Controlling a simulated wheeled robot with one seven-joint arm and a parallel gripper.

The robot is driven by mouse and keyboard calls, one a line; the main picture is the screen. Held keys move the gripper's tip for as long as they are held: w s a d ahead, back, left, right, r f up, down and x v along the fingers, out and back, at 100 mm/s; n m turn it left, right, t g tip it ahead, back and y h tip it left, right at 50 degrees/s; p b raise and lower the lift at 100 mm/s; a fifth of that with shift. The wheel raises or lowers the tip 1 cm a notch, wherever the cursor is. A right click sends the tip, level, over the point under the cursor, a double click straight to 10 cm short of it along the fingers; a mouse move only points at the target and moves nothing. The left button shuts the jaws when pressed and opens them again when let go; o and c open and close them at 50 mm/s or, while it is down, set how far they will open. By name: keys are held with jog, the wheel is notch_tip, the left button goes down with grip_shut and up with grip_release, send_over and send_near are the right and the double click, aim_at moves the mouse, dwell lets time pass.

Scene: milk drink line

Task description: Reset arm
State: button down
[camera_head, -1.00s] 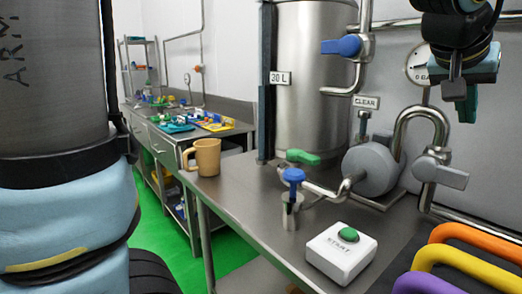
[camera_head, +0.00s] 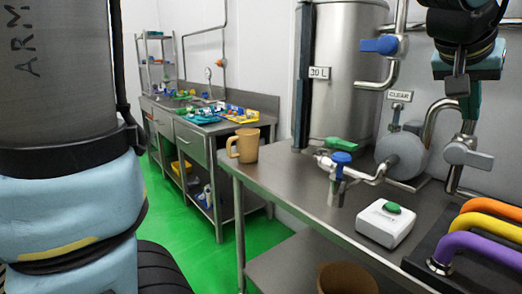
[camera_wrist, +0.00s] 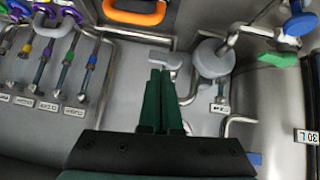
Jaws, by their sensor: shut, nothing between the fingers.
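My gripper (camera_head: 469,103) hangs at the upper right of the head view, in front of the wall behind the pipework. In the wrist view its dark green fingers (camera_wrist: 161,78) are together, with nothing held between them. The fingers overlap the grey valve lever and pipes in that view, but I see no clear contact.
The steel tank (camera_head: 345,75), blue-handled tap (camera_head: 341,158), pump (camera_head: 402,156) and START button box (camera_head: 386,222) are on the bench. Coloured hoses (camera_head: 480,228) lie at right. A tan mug (camera_head: 244,146) stands near the edge; another brown vessel (camera_head: 345,280) is lower. Green floor is clear at left.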

jog(key=w+a+f+n+y+p, duration=0.1)
jog(key=w+a+f+n+y, duration=0.15)
jog(key=w+a+f, duration=0.65)
jog(key=w+a+f+n+y, duration=0.2)
jog(key=w+a+f+y, duration=0.15)
jog(key=w+a, duration=0.6)
jog(key=s+a+f+n+g, duration=0.1)
jog(key=s+a+f, duration=0.1)
jog(key=a, duration=0.6)
jog(key=s+a+f+n+y+p, duration=0.1)
jog(key=s+a+f+n, duration=0.1)
jog(key=a+f, duration=0.3)
jog(key=s+a+f+n+g, duration=0.1)
jog(key=a+f, duration=0.3)
jog(key=a, duration=0.9)
jog(key=shift+s+a+f+n+g+y+p, duration=0.2)
jog(key=shift+s+n+g+y+p, duration=0.15)
jog(key=shift+s+n, duration=0.35)
jog(key=c, duration=1.6)
grip_release()
jog(key=shift+s, duration=0.1)
